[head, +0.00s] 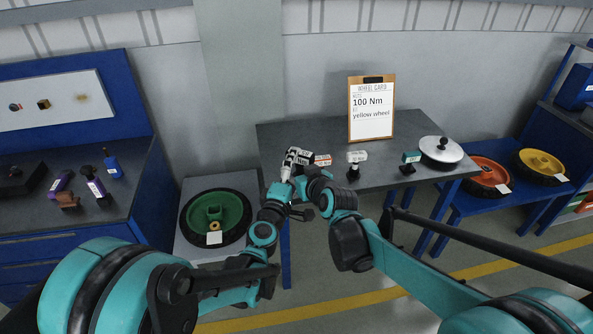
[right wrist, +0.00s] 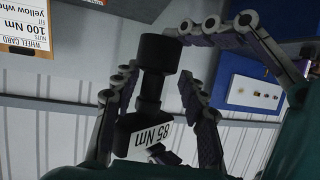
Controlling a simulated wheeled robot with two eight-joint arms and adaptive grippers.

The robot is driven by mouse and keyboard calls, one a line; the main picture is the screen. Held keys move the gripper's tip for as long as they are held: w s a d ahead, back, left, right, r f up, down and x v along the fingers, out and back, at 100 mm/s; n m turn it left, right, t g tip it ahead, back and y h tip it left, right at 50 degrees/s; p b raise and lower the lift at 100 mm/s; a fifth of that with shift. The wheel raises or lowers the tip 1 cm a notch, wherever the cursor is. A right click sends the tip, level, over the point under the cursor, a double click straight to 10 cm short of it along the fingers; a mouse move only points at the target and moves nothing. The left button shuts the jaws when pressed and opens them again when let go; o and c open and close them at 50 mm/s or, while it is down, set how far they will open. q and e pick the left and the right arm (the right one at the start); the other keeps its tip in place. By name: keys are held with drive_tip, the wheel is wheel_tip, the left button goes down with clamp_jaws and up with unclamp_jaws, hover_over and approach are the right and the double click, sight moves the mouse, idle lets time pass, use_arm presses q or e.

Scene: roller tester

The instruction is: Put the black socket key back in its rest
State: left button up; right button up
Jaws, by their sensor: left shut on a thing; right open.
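The black socket key (right wrist: 150,92), with a white label reading 85 Nm, shows in the right wrist view. My left gripper (head: 291,160) is shut on it near its thick end, with its fingers reaching in from the upper right of that view. My right gripper (right wrist: 155,108) is open, with one finger on each side of the key's shaft. Whether those fingers touch the key is unclear. In the head view both grippers meet over the table's front left corner and largely hide the key. I cannot make out its empty rest for certain.
A green wheel (head: 232,215) lies left.

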drive_tip(key=shift+a, duration=0.1)
clamp_jaws()
use_arm(q)
drive_tip(key=o, duration=1.5)
drive_tip(key=shift+c, duration=0.2)
drive_tip(key=shift+s, duration=0.1)
